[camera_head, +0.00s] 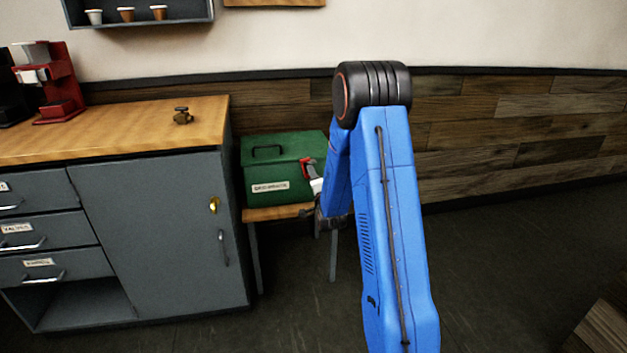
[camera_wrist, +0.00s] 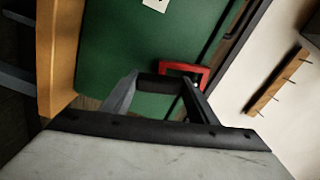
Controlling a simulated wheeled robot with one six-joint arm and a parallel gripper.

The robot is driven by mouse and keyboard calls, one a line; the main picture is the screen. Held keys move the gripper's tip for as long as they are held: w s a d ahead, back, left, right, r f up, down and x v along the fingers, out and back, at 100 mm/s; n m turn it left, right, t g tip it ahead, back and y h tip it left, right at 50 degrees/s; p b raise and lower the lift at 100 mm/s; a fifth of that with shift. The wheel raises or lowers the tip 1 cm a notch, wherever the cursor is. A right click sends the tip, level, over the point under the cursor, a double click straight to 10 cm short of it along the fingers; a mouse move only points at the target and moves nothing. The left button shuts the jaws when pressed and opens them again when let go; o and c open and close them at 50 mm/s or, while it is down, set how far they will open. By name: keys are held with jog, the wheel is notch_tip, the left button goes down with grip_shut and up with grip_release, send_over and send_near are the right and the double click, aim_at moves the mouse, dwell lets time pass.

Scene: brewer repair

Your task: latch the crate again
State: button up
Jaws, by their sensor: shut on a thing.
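The green crate (camera_head: 284,171) stands on a small wooden stand, its lid down. A red latch (camera_head: 307,168) is on its right-hand part, partly hidden by my gripper. The latch also shows in the wrist view (camera_wrist: 203,75) as a red frame against the green wall. My gripper (camera_wrist: 160,82) is at the crate's front, shut on the latch, with a dark bar between its fingers. In the head view my arm hides part of the crate's right side. I cannot tell whether the latch is fastened.
The wooden stand (camera_head: 265,213) is right of a grey cabinet (camera_head: 150,225) with a wooden top. A small brass-coloured part (camera_head: 182,116) and a red machine (camera_head: 60,92) stand on that top. The plank wall is behind; the floor at right is mostly clear.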

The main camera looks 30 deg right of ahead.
jog(key=shift+f+m, duration=0.1)
jog(key=shift+m, duration=1.4)
jog(key=o, duration=1.5)
